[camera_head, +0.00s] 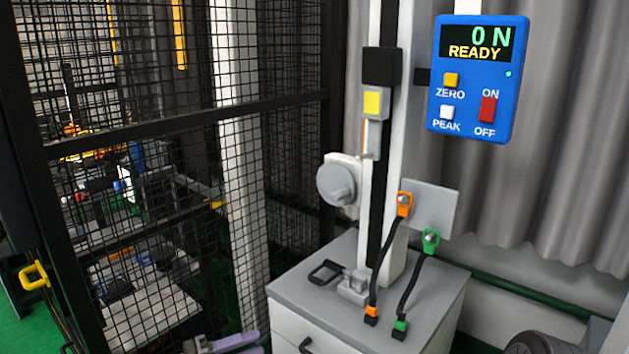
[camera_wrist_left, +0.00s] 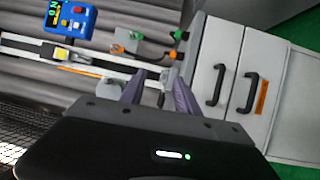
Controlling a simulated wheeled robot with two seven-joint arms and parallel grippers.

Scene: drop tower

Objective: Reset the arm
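My left gripper (camera_head: 256,343) shows at the bottom edge of the head view, in front of the grey cabinet, with its purple fingers partly cut off. In the left wrist view my left gripper (camera_wrist_left: 157,80) has its two purple fingers spread apart, with nothing held between them. The cabinet (camera_wrist_left: 228,75) and the test column (camera_wrist_left: 105,68) lie beyond the fingertips.
A grey cabinet (camera_head: 425,305) carries the column (camera_head: 396,255) with orange (camera_head: 404,203) and green (camera_head: 430,240) cable plugs. A blue display box (camera_head: 478,110) reads 0 N, READY. A black mesh fence (camera_head: 190,110) stands at left.

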